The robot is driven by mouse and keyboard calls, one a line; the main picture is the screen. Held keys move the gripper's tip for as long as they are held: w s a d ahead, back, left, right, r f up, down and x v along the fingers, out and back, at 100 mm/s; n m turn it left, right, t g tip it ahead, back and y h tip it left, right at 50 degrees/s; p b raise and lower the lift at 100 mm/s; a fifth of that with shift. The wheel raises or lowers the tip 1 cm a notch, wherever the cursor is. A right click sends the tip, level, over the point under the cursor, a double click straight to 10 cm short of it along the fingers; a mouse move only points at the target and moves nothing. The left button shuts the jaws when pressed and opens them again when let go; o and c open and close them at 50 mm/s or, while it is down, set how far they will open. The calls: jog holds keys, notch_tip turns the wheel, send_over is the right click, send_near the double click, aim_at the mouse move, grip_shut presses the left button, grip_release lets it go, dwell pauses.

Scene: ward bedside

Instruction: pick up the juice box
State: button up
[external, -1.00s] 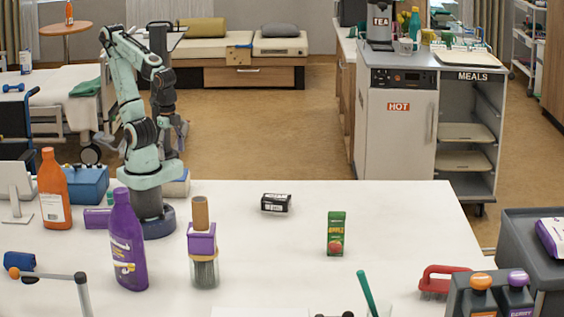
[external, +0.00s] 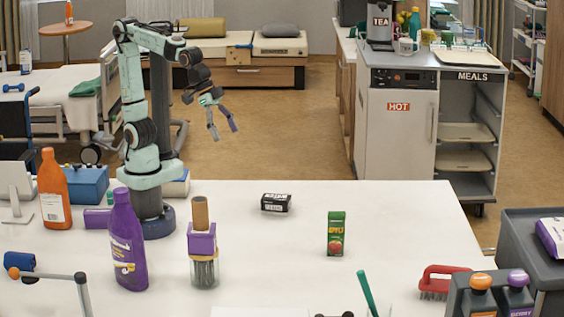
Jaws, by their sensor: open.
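The juice box (external: 336,234) is a small green carton with a red fruit picture and "APPLE" lettering. It stands upright on the white table (external: 290,270), right of the middle. My gripper (external: 223,132) is open and empty, with its fingers pointing down. It hangs in the air well above the table's far side, to the left of the juice box and apart from it.
A small black box (external: 276,203) lies left of the juice box. A glass jar with a purple block (external: 202,243) and a tall purple bottle (external: 128,245) stand further left. A red-handled brush (external: 440,281) lies to the right. The table around the juice box is clear.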

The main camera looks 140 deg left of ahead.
jog(key=w+a+n+y, duration=0.1)
jog(key=w+a+n, duration=0.1)
jog(key=w+a, duration=0.6)
jog(key=n+g+y, duration=0.1)
jog(key=n, duration=0.1)
send_over(335, 214)
jog(key=w+d, duration=0.1)
jog(key=d, duration=0.3)
notch_tip(335, 214, down, 14)
jog(key=shift+n+g, duration=0.5)
jog(key=shift+g, duration=0.3)
jog(key=a+f, duration=0.1)
jog(key=f, duration=0.1)
jog(key=s+f, duration=0.1)
jog(key=f, duration=0.1)
jog(key=s+a+f, duration=0.1)
jog(key=f, duration=0.1)
jog(key=shift+s+a+f, duration=0.1)
jog(key=shift+s+a, duration=0.1)
jog(key=shift+a, duration=0.1)
jog(key=x, duration=0.6)
jog(key=shift+w+f, duration=0.1)
jog(key=shift+f, duration=0.05)
grip_shut()
